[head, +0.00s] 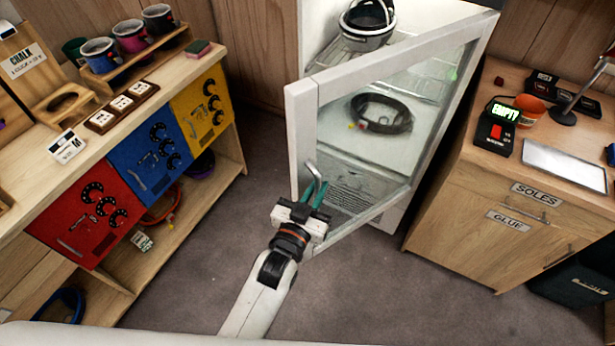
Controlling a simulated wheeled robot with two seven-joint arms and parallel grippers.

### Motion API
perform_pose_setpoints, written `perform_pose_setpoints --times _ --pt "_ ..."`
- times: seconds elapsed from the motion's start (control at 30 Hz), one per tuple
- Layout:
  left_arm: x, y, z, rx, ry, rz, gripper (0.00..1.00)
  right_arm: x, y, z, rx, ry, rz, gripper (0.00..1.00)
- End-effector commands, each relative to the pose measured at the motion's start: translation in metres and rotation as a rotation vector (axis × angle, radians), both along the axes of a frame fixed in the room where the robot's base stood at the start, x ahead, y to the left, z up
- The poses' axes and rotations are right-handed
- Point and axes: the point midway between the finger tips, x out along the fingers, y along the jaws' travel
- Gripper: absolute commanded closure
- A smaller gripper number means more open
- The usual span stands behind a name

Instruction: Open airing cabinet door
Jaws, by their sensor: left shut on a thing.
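The airing cabinet (405,212) is white and stands at the back centre. Its door (303,115) has a white frame and a glass pane, and it stands open at an angle, swung out toward me. A metal handle (316,172) sits on the door's left edge. My left gripper (312,190) is shut on the handle, its teal fingers around the handle's lower part. Through the glass a dark coiled loop (381,113) lies on a shelf. My right gripper is not in view.
A wooden bench with red (85,212), blue (152,147) and yellow (203,110) panels stands at the left. A wooden drawer unit (470,225) stands close to the cabinet's right. A dark bin (575,285) is at lower right. Grey floor (390,290) is clear in front.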

Motion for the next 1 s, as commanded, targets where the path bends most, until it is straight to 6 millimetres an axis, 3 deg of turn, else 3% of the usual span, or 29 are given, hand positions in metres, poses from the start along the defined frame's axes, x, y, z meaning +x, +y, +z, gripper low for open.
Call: perform_pose_setpoints --times 0.43,0.47,0.57,0.87,1.0 --pt "-0.002 -0.004 0.003 -0.004 -0.007 -0.007 1.00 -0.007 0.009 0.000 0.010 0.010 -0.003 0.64" --pt "-0.002 -0.004 0.003 -0.004 -0.007 -0.007 0.84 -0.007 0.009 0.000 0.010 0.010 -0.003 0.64" --pt "-0.002 -0.004 0.003 -0.003 -0.006 -0.006 0.70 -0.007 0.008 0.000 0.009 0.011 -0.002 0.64" --pt "-0.004 -0.002 0.001 -0.002 -0.003 -0.005 0.70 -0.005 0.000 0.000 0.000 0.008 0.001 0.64" --pt "-0.018 0.003 -0.001 -0.002 -0.002 -0.005 0.70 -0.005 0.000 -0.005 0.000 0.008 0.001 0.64"
